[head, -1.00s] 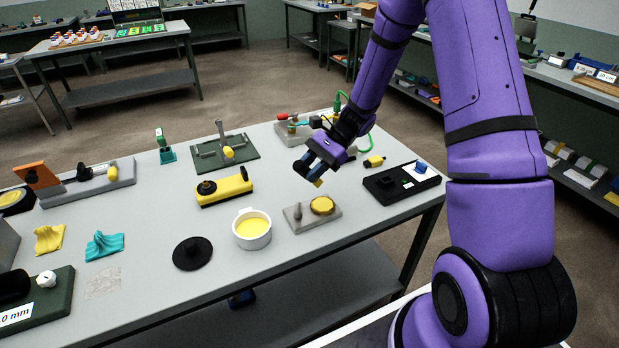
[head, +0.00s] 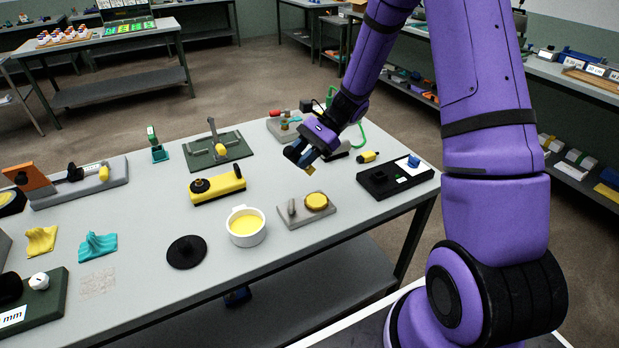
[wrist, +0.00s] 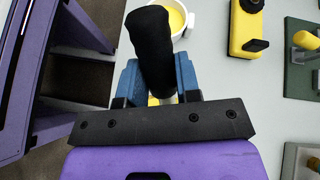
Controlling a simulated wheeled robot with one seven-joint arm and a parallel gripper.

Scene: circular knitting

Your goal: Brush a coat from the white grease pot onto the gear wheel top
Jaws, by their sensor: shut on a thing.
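The white grease pot (head: 234,238), with yellow grease inside, stands near the table's front edge. In the wrist view the pot (wrist: 192,20) is at the top, partly behind the black handle. The golden-yellow gear wheel (head: 316,201) lies flat on a grey plate (head: 306,218) right of the pot. I cannot tell whether grease is on its top. My gripper (head: 306,163) is shut on a brush with a thick black handle (wrist: 149,45). The brush's tan tip (head: 310,171) shows just under the jaws, above and behind the gear wheel, apart from it.
A short grey post (head: 292,207) stands on the plate left of the gear wheel. A black fixture (head: 395,180) is to the right, a black disc (head: 187,252) left of the pot, and a yellow block tool (head: 217,187) behind it. Bare table lies along the front edge.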

